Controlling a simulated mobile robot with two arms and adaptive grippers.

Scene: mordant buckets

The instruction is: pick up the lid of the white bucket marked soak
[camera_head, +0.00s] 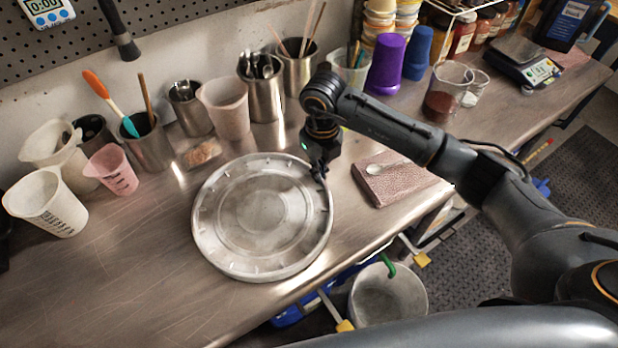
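A large round grey-white lid (262,215) with a raised rim lies near the middle of the metal bench. No soak marking can be read on it. My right gripper (319,172) points down at the lid's upper right rim. Its fingertips are small, dark and partly hidden by the wrist, so I cannot tell whether they are closed on the rim. A pale open bucket (385,308) stands below the bench's front edge; no writing shows on it. My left gripper is not in view.
Steel pots with tools (262,95), white jugs (45,203) and a pink beaker (110,169) line the back of the bench (130,270). The front left of the bench is clear.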

